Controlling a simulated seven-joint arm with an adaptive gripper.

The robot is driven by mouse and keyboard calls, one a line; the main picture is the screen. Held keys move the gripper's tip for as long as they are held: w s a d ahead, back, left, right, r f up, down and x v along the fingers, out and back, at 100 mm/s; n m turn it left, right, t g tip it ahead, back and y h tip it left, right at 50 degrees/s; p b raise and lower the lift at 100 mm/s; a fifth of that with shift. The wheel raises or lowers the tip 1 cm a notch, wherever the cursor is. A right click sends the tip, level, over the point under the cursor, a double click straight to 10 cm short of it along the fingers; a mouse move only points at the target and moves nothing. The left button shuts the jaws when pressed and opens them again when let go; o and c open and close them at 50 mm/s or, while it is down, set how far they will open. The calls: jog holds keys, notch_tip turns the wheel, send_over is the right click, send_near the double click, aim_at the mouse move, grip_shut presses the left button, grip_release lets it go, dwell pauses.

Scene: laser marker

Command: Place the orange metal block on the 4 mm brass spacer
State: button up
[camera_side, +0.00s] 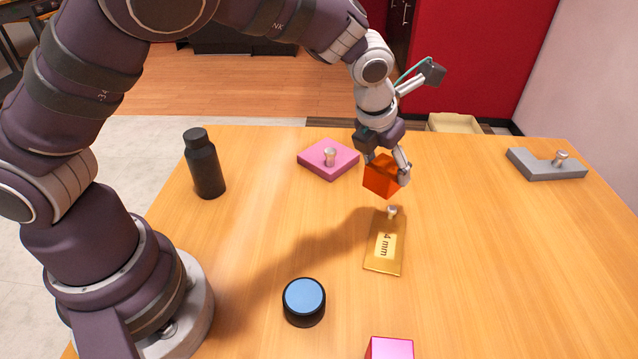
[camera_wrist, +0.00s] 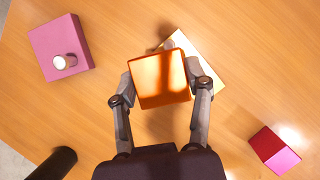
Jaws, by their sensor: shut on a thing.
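The orange metal block (camera_side: 381,177) is held between the fingers of my gripper (camera_side: 386,168), above the table. In the wrist view the block (camera_wrist: 160,79) sits between both fingertips of my gripper (camera_wrist: 161,84). The brass spacer (camera_side: 384,262) is a flat gold plate with a "4 mm" label and a small knob at its far end. It lies on the table below and nearer the side camera than the block. In the wrist view the spacer (camera_wrist: 206,74) is partly hidden behind the block.
A pink plate with a knob (camera_side: 328,170) lies behind left, and a grey notched plate with a knob (camera_side: 545,172) at far right. A black bottle (camera_side: 206,170), a blue-topped black puck (camera_side: 304,301) and a magenta block (camera_side: 390,348) also stand on the table (camera_side: 500,260). The right side is mostly clear.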

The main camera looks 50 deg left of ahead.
aim_at(393, 234)
jog(key=shift+m, duration=0.4)
jog(key=d+f, duration=0.1)
jog(key=f, duration=0.1)
jog(key=s+d+f, duration=0.1)
jog(key=f, duration=0.2)
jog(key=d+f, duration=0.1)
jog(key=f, duration=0.2)
jog(key=shift+s+d, duration=0.15)
jog(key=shift+d, duration=0.15)
jog(key=shift+f, duration=0.2)
jog(key=o, duration=1.2)
jog(key=shift+o, duration=0.2)
